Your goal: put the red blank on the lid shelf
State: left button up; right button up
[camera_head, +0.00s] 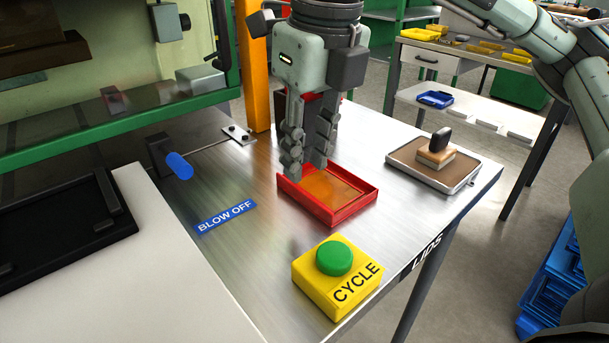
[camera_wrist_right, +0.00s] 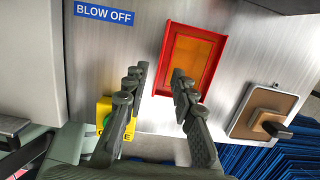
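A red-rimmed rectangular piece (camera_head: 363,202) with a flat amber-brown middle lies on the steel lid shelf (camera_head: 260,255), whose front edge reads LIDS. It also shows in the right wrist view (camera_wrist_right: 219,48). I cannot tell whether it is the red blank or a tray; no other red blank shows clearly. My right gripper (camera_head: 305,165) points down at its far left side. One finger overlaps the piece's lower edge there; contact cannot be told. My left gripper is not in view.
A yellow CYCLE box (camera_head: 313,283) with a green button stands at the front. A brown pad with a stamp (camera_head: 435,158) lies at the right. A blue-handled lever (camera_head: 179,166) and press are left. Another red item (camera_head: 310,97) is mostly hidden behind my gripper.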

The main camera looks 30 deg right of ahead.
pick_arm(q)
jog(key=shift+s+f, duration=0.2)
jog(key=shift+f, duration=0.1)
pick_arm(e)
notch_tip(320, 180, up, 7)
jog(key=s, duration=0.1)
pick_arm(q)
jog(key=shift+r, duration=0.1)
